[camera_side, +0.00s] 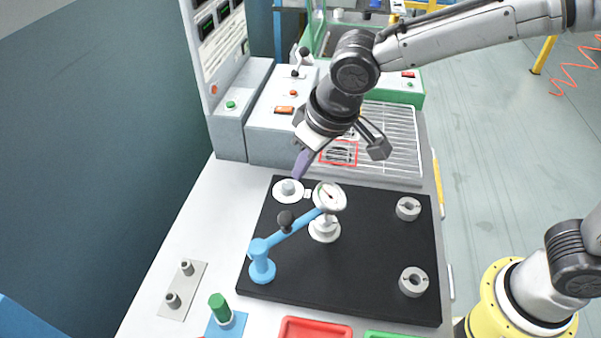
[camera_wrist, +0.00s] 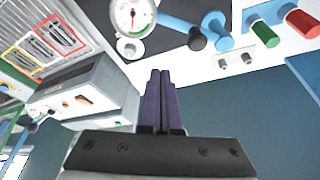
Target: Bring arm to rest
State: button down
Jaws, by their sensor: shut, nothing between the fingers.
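My gripper (camera_side: 301,163) hangs in the air above the far edge of the black mat (camera_side: 372,255), tilted down and to the left. In the wrist view its two purple fingers (camera_wrist: 160,85) lie side by side, shut, with nothing between them. In the side view a white disc with a grey knob (camera_side: 288,189) lies below the fingertips, and a round dial gauge (camera_side: 329,197) stands a little to the right. The gauge also shows in the wrist view (camera_wrist: 131,14). The fingers appear apart from both.
A blue lever arm with a black knob (camera_side: 286,221) stands near the gauge. Grey rings (camera_side: 408,208) sit on the mat's right side. Control boxes (camera_side: 283,110) and a wire rack (camera_side: 396,135) stand behind. A green peg (camera_side: 219,308) is at the front left. The left white bench is mostly clear.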

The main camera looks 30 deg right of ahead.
jog(key=s+d+r+m+t, duration=0.1)
jog(key=s+d+r+m, duration=0.15)
jog(key=d+r, duration=0.5)
jog(key=s+d+r+m+t, duration=0.2)
jog(key=s+d+r, duration=0.15)
jog(key=d, duration=0.75)
jog(key=s+d+f, duration=0.2)
jog(key=s, duration=0.5)
jog(key=s+d+f+n+g+h, duration=0.1)
jog(key=s+d+f, duration=0.2)
jog(key=s, duration=0.5)
jog(key=shift+s+d+f, duration=0.15)
jog(key=shift+d+f, duration=0.05)
jog(key=shift+f, duration=0.15)
